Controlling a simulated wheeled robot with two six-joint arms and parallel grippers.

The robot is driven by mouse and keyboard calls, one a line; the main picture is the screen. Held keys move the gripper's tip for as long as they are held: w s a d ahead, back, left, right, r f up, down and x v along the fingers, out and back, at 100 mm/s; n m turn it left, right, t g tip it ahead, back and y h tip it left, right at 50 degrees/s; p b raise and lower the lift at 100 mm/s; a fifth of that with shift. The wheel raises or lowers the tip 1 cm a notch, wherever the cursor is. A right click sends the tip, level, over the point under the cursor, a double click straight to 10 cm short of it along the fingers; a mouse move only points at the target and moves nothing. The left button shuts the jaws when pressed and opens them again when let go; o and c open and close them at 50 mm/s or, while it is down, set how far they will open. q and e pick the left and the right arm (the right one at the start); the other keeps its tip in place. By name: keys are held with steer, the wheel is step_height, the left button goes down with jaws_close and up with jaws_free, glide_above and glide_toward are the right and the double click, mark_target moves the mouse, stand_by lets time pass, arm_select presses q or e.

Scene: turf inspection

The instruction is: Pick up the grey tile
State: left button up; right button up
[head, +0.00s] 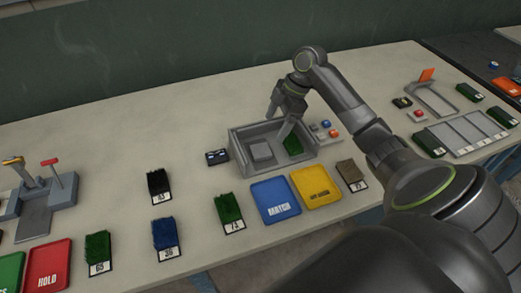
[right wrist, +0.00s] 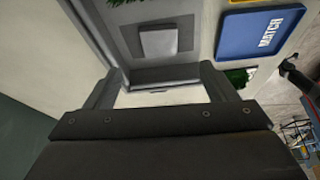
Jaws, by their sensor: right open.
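The grey tile (head: 261,151) is a small light square inside the grey open box (head: 240,160), left of a green turf piece (head: 293,145). The tile also shows in the right wrist view (right wrist: 159,42), beyond my fingertips. My right gripper (head: 278,122) is open, with its fingers spread over the back part of the box. In the right wrist view the space between the fingers (right wrist: 158,85) is empty, and a box wall lies just past them. The gripper is apart from the tile. My left gripper is not in view.
A blue MATCH tray (head: 275,200) and a yellow tray (head: 316,187) lie in front of the box. Several labelled turf samples stand along the table, including a green one (head: 229,210). A small device with buttons (head: 325,131) stands right of the box. The back left table is clear.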

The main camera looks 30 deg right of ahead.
mark_target(262, 150)
steer(key=x, duration=0.4)
steer(key=p+x, duration=0.1)
steer(key=x, duration=0.3)
steer(key=shift+a+f+p, duration=0.1)
steer(key=shift+f+p, duration=0.1)
steer(key=shift+p, duration=0.15)
steer(key=shift+w+a+f, duration=0.1)
steer(key=shift+a+f, duration=0.05)
steer(key=shift+f, duration=0.35)
steer(key=c, duration=1.1)
